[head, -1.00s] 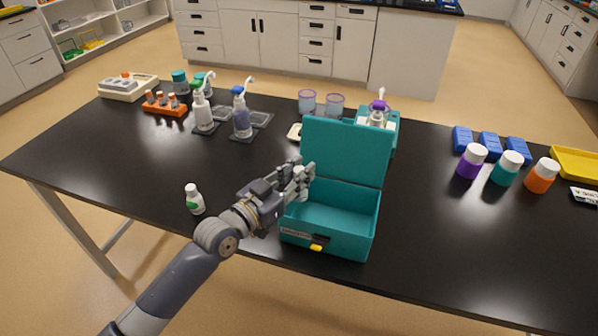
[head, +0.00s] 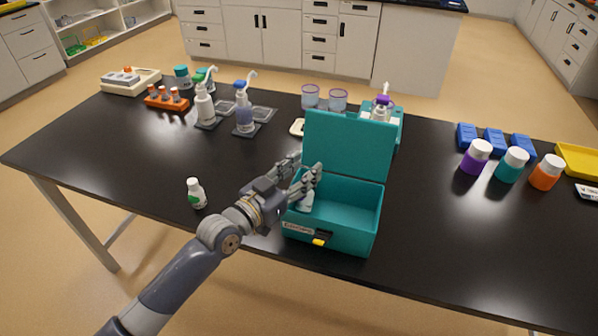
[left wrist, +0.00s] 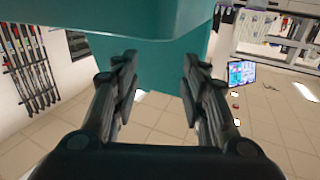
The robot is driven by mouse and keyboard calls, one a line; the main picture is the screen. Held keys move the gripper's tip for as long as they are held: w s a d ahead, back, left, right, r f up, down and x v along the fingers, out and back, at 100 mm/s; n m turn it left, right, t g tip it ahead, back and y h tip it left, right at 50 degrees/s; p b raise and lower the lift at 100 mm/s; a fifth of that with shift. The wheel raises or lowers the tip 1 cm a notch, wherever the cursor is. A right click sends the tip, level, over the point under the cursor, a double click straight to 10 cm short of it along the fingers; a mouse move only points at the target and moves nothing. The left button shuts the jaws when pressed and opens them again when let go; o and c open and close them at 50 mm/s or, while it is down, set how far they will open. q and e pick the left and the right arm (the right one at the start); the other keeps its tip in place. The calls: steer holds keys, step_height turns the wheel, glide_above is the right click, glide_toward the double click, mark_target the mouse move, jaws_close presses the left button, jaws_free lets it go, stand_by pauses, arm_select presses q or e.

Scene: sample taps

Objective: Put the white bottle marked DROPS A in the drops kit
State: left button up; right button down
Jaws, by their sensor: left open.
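The teal drops kit (head: 338,235) stands on the black table with its lid raised. My left gripper (head: 305,170) is over the kit's left wall with its fingers apart. A small white bottle (head: 305,201) shows in the left part of the kit, just below the fingers and partly hidden by them. Another small white bottle with a green mark (head: 196,194) stands upright on the table, left of the kit. No bottle's lettering is legible. In the left wrist view the spread fingers (left wrist: 160,90) have nothing between them, with teal kit surface (left wrist: 160,20) above.
Pump bottles (head: 243,118) and an orange rack (head: 167,101) stand at the back left. A dispenser with a purple collar (head: 381,108) stands behind the lid. Purple, teal and orange jars (head: 512,166) stand at the right. The table between kit and jars is clear.

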arm_select(q)
steer(key=r+b+v, duration=0.1)
steer(key=v, duration=1.1)
steer(key=s+a+f+n+g+y, duration=0.2)
steer(key=s+f+g+y, duration=0.25)
steer(key=s+f, duration=0.55)
steer(key=s+a+f+n+g+y, duration=0.2)
steer(key=s+a+f+g+y, duration=0.1)
steer(key=s+a+f, duration=0.4)
steer(key=s+a+f+n+g+y, duration=0.25)
steer(key=s+a+f+y, duration=0.2)
steer(key=s, duration=0.45)
step_height(320, 180, down, 26)
steer(key=s+g, duration=0.1)
steer(key=g, duration=0.1)
steer(key=s+a+f, duration=0.2)
steer(key=s+f, duration=1.4)
steer(key=s, duration=0.1)
steer(key=shift+m+g, duration=0.4)
steer(key=shift+m, duration=0.05)
